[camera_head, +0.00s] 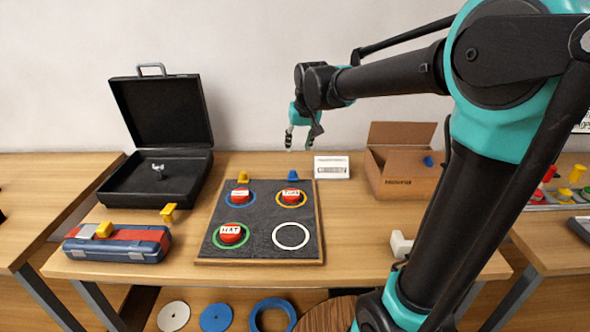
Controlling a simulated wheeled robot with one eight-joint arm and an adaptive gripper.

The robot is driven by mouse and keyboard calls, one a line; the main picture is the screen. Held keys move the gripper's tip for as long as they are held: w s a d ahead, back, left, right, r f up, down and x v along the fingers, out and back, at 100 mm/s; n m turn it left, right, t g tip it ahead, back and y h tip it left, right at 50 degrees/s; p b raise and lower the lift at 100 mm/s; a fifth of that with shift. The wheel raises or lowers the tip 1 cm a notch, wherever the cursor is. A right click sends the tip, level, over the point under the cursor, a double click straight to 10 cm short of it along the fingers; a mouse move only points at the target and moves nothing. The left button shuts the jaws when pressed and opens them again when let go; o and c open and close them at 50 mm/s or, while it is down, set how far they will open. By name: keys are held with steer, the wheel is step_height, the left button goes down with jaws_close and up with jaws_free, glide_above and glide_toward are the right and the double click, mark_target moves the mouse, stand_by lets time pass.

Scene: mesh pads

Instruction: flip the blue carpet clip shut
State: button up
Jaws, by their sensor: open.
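The blue carpet clip (293,176) sits at the back edge of the dark carpet board (262,246), right of centre. It appears to stick up above the edge, but it is too small to tell its exact angle. A yellow clip (243,177) sits on the same edge to its left. My gripper (298,145) hangs pointing down, open and empty, in the air near the back of the table. In the picture it is just above the blue clip and apart from it.
Red labelled pads (230,233) lie in coloured rings on the board; the white ring (291,236) is empty. A white card (331,167) and a cardboard box (400,160) stand right. An open black case (155,170) and a blue toolbox (118,243) stand left.

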mark_target(293, 171)
steer(key=x, duration=1.4)
steer(key=shift+f, duration=0.25)
steer(key=shift+c, duration=0.5)
